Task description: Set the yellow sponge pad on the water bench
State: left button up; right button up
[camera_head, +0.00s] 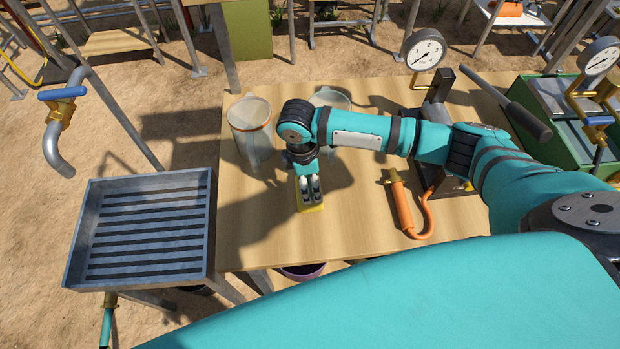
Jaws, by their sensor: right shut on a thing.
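The yellow sponge pad (312,208) is on or just above the wooden table, mostly hidden under my right gripper. My right gripper (310,190) points down and is shut on the pad; I cannot tell whether the pad touches the table. The water bench (208,232) looks to be the grey metal tray with dark slats to the left, under a brass tap with a blue handle. Its slatted top is empty. The gripper is to the right of this bench, over the table. My left gripper is not in view.
The wooden table (250,235) has clear strips left and front of the gripper. A clear container (252,128) and another behind my arm stand near the gripper. A pressure gauge (424,50), an orange-handled tool (402,207) and a green case (555,120) are on the right. The tap (60,118) overhangs the bench's back left.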

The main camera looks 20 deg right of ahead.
jog(key=shift+f, duration=0.2)
jog(key=o, duration=1.2)
jog(key=shift+c, duration=0.2)
jog(key=shift+r, duration=0.1)
notch_tip(320, 180, up, 12)
jog(key=a+b, duration=0.1)
jog(key=b, duration=0.1)
jog(key=shift+w+b, duration=0.3)
jog(key=shift+w, duration=0.1)
